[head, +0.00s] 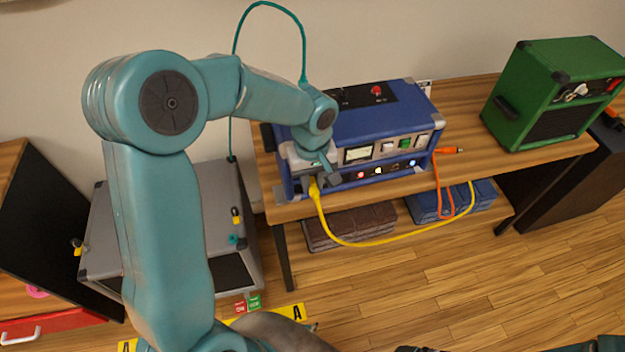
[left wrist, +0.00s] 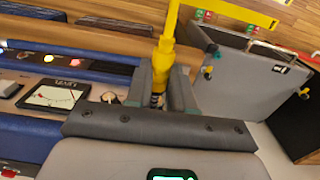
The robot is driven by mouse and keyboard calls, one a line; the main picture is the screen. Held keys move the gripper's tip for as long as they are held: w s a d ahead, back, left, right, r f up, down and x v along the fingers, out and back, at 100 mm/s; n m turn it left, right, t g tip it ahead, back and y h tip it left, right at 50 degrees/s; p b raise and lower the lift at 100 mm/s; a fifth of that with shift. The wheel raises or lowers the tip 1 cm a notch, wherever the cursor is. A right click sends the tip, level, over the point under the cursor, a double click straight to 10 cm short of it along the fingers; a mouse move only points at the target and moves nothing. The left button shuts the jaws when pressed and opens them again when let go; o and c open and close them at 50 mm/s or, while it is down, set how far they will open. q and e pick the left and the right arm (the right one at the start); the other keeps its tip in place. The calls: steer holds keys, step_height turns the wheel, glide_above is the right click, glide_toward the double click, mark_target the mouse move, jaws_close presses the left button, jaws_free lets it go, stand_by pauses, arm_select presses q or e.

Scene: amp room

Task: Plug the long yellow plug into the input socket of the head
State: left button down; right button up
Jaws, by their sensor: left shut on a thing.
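The head is a blue box (head: 398,101) with a dark top panel and a front row of lights and buttons, standing on a wooden bench. My left gripper (head: 314,182) is at the left end of the head's front and is shut on the long yellow plug (head: 315,193). In the left wrist view, the yellow plug (left wrist: 166,55) sits between the fingers, with its dark tip pointing down in the picture. The input socket cannot be made out, and I cannot tell whether the tip touches the head. My right gripper is not in view.
A yellow cable (head: 385,241) hangs in a loop from the plug. An orange plug (head: 450,150) lies right of the head. A green cabinet (head: 550,90) stands at the bench's right end. A grey cabinet (head: 165,184) stands left.

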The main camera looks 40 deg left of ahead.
arm_select(q)
steer(key=shift+w+a, duration=0.35)
steer(key=shift+a, duration=0.1)
stand_by(1.1)
steer(key=c, duration=0.9)
jaws_free()
step_height(320, 180, up, 16)
steer(key=shift+r, duration=0.2)
steer(key=shift+s, duration=0.15)
